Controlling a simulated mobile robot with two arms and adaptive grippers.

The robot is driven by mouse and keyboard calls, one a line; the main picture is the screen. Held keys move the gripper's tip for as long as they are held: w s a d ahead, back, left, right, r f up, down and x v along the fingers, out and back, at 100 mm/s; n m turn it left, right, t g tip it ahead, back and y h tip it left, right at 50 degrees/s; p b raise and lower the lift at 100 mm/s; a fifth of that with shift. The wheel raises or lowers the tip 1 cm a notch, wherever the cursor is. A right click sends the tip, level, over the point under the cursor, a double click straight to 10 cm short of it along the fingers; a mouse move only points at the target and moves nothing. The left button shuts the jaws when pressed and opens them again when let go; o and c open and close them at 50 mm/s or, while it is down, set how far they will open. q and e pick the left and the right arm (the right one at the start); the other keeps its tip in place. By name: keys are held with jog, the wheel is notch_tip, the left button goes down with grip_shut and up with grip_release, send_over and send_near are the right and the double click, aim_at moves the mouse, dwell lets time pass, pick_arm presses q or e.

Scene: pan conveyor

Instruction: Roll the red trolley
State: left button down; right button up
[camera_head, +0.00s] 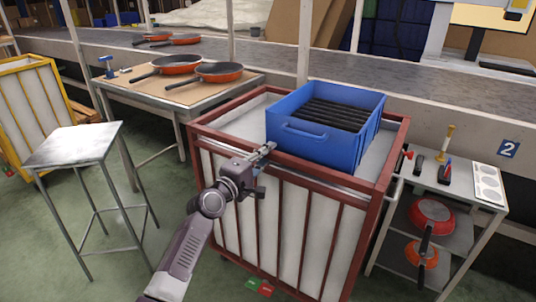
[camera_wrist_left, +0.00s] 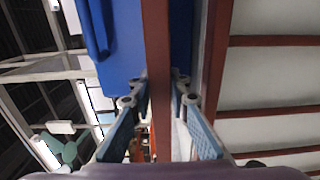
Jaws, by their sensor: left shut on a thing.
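The red trolley (camera_head: 287,225) is a tall cart with a dark red frame and whitish panels, standing in the middle of the head view. My left gripper (camera_head: 266,152) is at its near top rail, below and left of the blue crate. In the left wrist view, the fingers of the left gripper (camera_wrist_left: 158,88) lie on both sides of a red rail (camera_wrist_left: 157,40), shut on it. A blue crate (camera_head: 300,148) with black slatted items inside sits on the trolley's top. My right gripper is not in view.
A metal stool (camera_head: 75,145) stands left. A workbench (camera_head: 195,95) with pans is behind it, in front of the conveyor (camera_head: 270,57). A shelf cart (camera_head: 455,183) with pans stands close to the trolley's right. Green floor (camera_head: 130,270) is open at front left.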

pick_arm(q)
jog(key=shift+r, duration=0.15)
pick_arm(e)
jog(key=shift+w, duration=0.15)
pick_arm(q)
jog(key=c, duration=2.3)
grip_release()
jog(key=o, duration=0.5)
jog(key=shift+w+d, duration=0.2)
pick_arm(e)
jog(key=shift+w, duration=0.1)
pick_arm(q)
jog(key=shift+a, duration=0.1)
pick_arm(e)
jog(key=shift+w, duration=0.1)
pick_arm(q)
jog(key=shift+s, duration=0.15)
jog(key=v, duration=1.1)
jog(key=shift+s+a, duration=0.25)
jog(key=shift+s, duration=0.05)
